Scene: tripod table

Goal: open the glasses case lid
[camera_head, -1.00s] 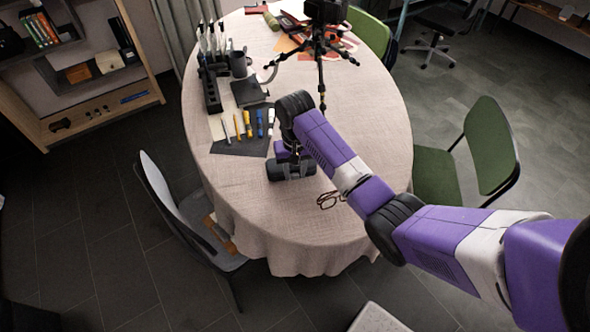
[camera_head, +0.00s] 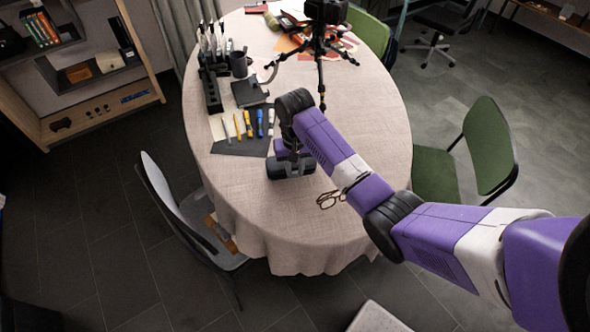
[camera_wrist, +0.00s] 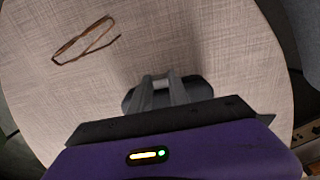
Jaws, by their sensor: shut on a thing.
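The dark grey glasses case (camera_wrist: 199,89) is on the table, mostly hidden behind my fingers and wrist in the wrist view. It also shows in the head view (camera_head: 305,167), under the end of my arm near the table's middle. My gripper (camera_wrist: 166,86) points down at the case, its two grey fingers close together and shut on it at its middle. The wrist hides the near side, so I cannot tell whether the lid is raised. Brown-framed glasses (camera_wrist: 87,41) lie apart from the case, upper left in the wrist view.
The round table (camera_head: 230,190) has a light cloth, bare around the case. A dark mat (camera_head: 240,146) with several pens lies beyond it. A black tripod (camera_head: 320,60) and pen holders (camera_head: 212,90) stand farther back. A grey chair (camera_head: 185,225) and green chair (camera_head: 490,150) flank the table.

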